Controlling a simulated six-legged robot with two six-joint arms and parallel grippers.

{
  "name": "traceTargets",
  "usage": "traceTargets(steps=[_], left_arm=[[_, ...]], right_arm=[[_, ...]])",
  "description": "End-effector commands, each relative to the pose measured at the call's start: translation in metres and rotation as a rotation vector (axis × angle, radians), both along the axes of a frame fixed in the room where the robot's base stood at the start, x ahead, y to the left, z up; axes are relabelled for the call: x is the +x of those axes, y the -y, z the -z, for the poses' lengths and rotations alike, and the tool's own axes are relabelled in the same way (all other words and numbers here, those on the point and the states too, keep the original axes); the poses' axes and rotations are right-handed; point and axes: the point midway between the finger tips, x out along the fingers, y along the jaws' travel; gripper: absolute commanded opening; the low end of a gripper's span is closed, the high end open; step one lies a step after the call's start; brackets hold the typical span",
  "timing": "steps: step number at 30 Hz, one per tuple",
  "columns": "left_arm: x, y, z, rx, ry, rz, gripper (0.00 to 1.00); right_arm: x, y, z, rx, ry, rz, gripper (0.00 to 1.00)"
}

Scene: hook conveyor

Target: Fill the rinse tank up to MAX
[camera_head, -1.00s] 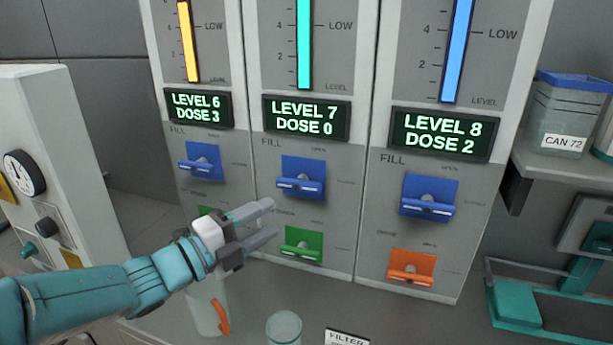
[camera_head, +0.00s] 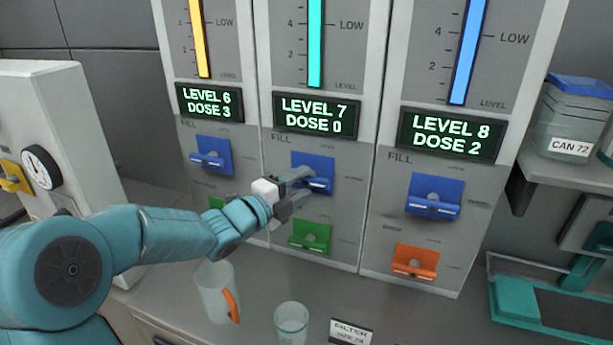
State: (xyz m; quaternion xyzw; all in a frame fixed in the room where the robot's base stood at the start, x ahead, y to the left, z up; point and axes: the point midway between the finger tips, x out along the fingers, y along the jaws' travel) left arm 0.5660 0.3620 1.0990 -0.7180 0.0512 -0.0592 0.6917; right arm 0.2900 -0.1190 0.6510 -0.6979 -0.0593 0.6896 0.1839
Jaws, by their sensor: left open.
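Three tank panels stand side by side; no tank name is readable, so I cannot tell which one is the rinse tank. The left display (camera_head: 210,104) reads LEVEL 6, DOSE 3. The middle display (camera_head: 315,113) reads LEVEL 7, DOSE 0. The right display (camera_head: 451,135) reads LEVEL 8, DOSE 2. Under each is a blue FILL lever: left (camera_head: 212,156), middle (camera_head: 318,163), right (camera_head: 436,195). My left gripper (camera_head: 304,183) is open, its fingers at the middle blue lever and partly over it; I cannot tell whether they touch. My right gripper is not in view.
A green lever (camera_head: 310,236) and an orange lever (camera_head: 415,261) sit below the blue ones. A cup with an orange handle (camera_head: 217,290), a clear glass (camera_head: 291,322) and a FILTER sign (camera_head: 351,331) stand in front. A canister (camera_head: 570,120) stands on the right shelf.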

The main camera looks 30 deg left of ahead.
Motion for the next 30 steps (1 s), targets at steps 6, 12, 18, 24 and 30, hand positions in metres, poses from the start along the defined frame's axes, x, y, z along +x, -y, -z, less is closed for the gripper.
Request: traceTargets(steps=[6, 12, 18, 24, 30], left_arm=[[0.021, 0.003, -0.001, 0.0, 0.0, 0.0, 0.49], [0.023, 0.004, 0.0, 0.0, 0.0, 0.0, 0.49], [0.023, 0.004, 0.0, 0.0, 0.0, 0.0, 0.16], [0.023, 0.004, 0.0, -0.001, 0.001, 0.0, 0.0], [0.023, 0.003, 0.003, -0.034, 0.011, 0.0, 0.0]], right_arm=[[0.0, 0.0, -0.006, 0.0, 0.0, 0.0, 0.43], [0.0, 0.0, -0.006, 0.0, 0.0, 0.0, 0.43], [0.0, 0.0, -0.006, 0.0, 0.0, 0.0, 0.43], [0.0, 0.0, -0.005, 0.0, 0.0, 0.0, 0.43], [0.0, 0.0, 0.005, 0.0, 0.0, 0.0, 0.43]])
